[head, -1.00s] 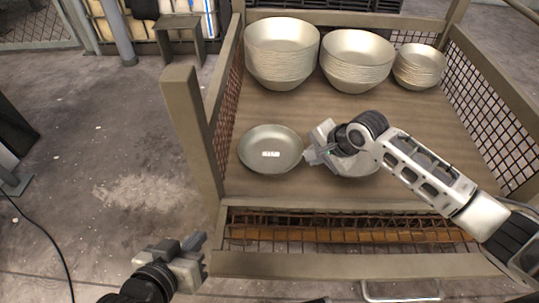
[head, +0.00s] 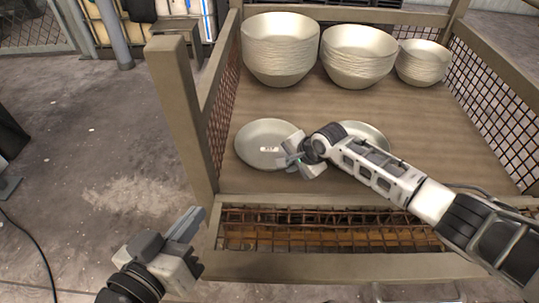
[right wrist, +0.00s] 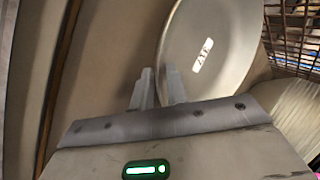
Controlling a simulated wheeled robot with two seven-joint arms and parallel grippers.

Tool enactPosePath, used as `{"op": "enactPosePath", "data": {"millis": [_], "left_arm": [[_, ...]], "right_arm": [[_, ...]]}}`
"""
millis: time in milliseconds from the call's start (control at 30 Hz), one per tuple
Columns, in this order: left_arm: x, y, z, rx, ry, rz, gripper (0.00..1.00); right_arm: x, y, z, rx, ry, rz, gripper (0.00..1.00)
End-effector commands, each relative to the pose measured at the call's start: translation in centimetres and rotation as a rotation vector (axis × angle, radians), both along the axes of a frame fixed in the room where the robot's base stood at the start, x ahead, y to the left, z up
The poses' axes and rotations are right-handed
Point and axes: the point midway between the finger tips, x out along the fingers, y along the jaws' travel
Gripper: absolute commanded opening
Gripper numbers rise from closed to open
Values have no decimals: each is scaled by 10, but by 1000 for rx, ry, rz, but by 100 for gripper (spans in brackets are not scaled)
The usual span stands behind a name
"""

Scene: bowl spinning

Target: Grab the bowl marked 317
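A shallow pale bowl (head: 262,133) with a small white label lies upright on the left of the cart shelf. The label shows in the right wrist view on the bowl (right wrist: 222,45), but its number is too blurred to read surely. My right gripper (head: 287,162) is at the bowl's right rim, fingers slightly apart. In the right wrist view the rim runs between the fingertips (right wrist: 158,85); I cannot tell whether they touch it. My left gripper (head: 198,240) is open and empty, left of the cart's front edge.
A second bowl (head: 368,132) lies partly hidden behind my right arm. Three bowl stacks stand at the back: large (head: 280,50), medium (head: 357,57) and small (head: 422,63). The cart has mesh sides and a thick corner post (head: 178,115) at left.

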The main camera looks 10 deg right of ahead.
Motion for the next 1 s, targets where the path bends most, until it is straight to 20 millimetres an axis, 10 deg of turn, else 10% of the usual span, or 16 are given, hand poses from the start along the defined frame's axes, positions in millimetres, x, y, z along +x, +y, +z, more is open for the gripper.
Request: {"op": "enactPosePath", "data": {"millis": [200, 300, 1000], "left_arm": [[0, 0, 2, -8, -1, 0, 0], [0, 0, 1, -8, -1, 0, 0], [1, 3, 9, 49, -5, 6, 0]], "right_arm": [[1, 0, 0, -1, 0, -1, 16], [1, 0, 0, -1, 0, -1, 0], [2, 1, 32, 2, -5, 0, 0]]}}
